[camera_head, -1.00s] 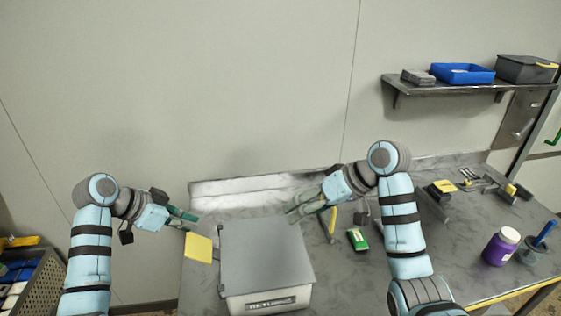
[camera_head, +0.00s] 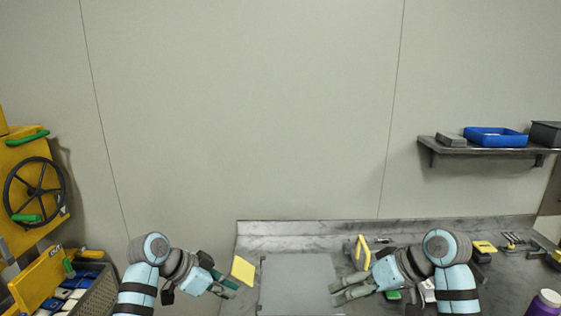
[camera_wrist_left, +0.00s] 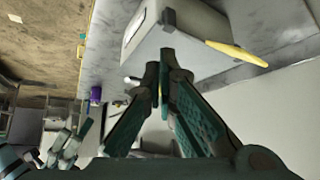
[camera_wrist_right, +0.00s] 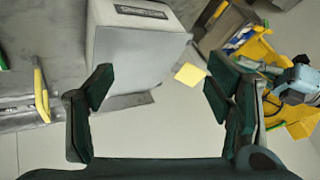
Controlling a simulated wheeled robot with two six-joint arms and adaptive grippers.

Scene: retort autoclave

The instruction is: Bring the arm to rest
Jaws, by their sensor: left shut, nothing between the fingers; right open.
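My left gripper (camera_head: 228,288) is shut and empty, beside the yellow card-like piece (camera_head: 243,271) at the left of a grey lidded box (camera_head: 298,283). In the left wrist view its fingers (camera_wrist_left: 165,65) meet in front of the box (camera_wrist_left: 190,38). My right gripper (camera_head: 338,290) is at the box's right side in the head view. In the right wrist view its fingers (camera_wrist_right: 160,88) are wide apart with nothing between them; the box (camera_wrist_right: 135,55) and yellow piece (camera_wrist_right: 190,75) show beyond. Both forearms are partly cut off by the head view's bottom edge.
A yellow machine with a black handwheel (camera_head: 34,190) stands at left, above a crate (camera_head: 97,292) of packs. A yellow-handled tool (camera_head: 362,250) stands behind my right gripper. A wall shelf (camera_head: 480,149) holds a blue tray (camera_head: 497,137). The wall above my arms is clear.

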